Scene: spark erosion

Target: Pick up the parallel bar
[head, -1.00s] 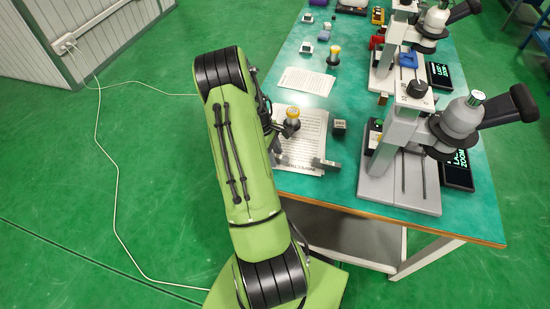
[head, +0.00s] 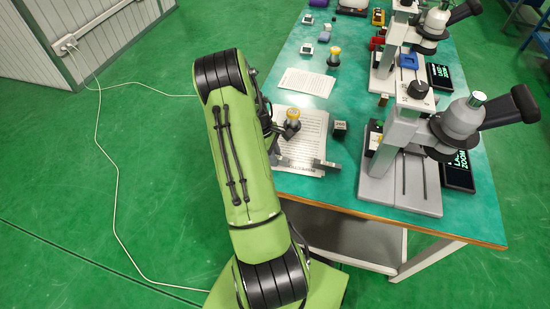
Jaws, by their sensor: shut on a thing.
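My gripper (head: 273,143) is at the near left edge of the table, over the left side of a printed sheet. It is mostly hidden behind my green arm, and only dark parts of it show. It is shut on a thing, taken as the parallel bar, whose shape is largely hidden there. A small grey piece shows beside the gripper, too small to make out.
A grey metal piece (head: 327,165) lies at the sheet's (head: 308,140) near right corner. A yellow-topped item (head: 292,125) stands close to my gripper. A dark block (head: 340,129) and a microscope (head: 405,150) stand to the right. Bare tabletop (head: 320,188) shows in front.

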